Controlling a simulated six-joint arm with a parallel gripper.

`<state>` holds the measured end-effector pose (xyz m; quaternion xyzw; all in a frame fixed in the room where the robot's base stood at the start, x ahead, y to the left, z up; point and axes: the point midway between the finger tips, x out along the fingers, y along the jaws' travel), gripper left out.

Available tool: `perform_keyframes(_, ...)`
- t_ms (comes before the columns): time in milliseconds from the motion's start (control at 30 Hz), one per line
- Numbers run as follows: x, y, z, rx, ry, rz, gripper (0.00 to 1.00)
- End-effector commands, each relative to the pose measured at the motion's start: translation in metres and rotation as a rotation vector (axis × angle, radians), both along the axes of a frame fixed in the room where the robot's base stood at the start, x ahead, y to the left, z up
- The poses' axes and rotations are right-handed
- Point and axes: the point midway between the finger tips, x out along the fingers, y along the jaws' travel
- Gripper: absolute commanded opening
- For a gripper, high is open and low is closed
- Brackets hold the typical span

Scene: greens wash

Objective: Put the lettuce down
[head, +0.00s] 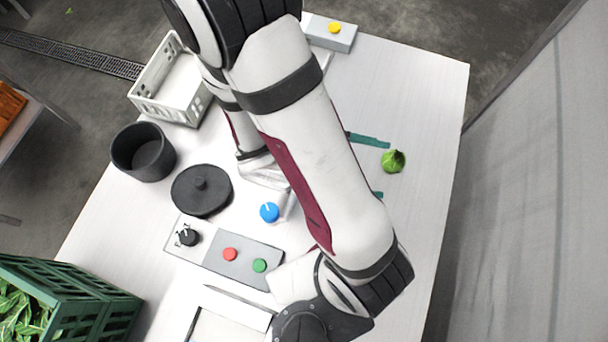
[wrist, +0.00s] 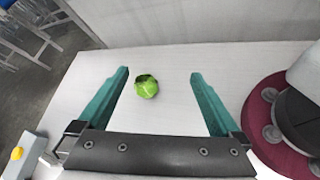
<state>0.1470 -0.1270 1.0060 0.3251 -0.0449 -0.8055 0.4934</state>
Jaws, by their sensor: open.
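A small green lettuce (head: 393,161) rests on the white table near its right edge in the head view. In the wrist view the lettuce (wrist: 146,87) lies on the table surface beyond and between the two teal fingers, nearer the left finger. My gripper (wrist: 160,75) is open with nothing held between its fingers. In the head view my gripper (head: 372,167) shows only as teal finger parts beside the lettuce, the rest hidden behind my arm.
The white table (head: 430,110) is clear around the lettuce. A white crate (head: 150,108), a black pot (head: 143,152), a black lid (head: 201,190) and a panel with red and green buttons (head: 240,262) stand left of my arm. A green crate of leaves (head: 95,300) is at lower left.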

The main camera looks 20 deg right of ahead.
Motion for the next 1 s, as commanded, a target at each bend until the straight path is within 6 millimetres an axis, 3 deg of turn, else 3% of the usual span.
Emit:
perform_keyframes(100, -0.025, 0.037, 0.034, 0.151, -0.338, -0.455, 1.0)
perform_keyframes(200, -0.032, 0.085, 0.055, 0.354, -0.575, -0.804, 1.0)
perform_keyframes(300, -0.027, 0.126, 0.078, 0.561, -0.732, -1.038, 1.0)
perform_keyframes(433, -0.019, 0.156, 0.099, 0.728, -0.826, -1.176, 1.0)
perform_keyframes(867, -0.017, 0.161, 0.103, 0.756, -0.841, -1.206, 1.0)
perform_keyframes(933, -0.006, 0.15, 0.102, 0.718, -0.875, -1.265, 1.0)
perform_keyframes(1000, 0.016, 0.12, 0.1, 0.628, -0.958, -1.401, 1.0)
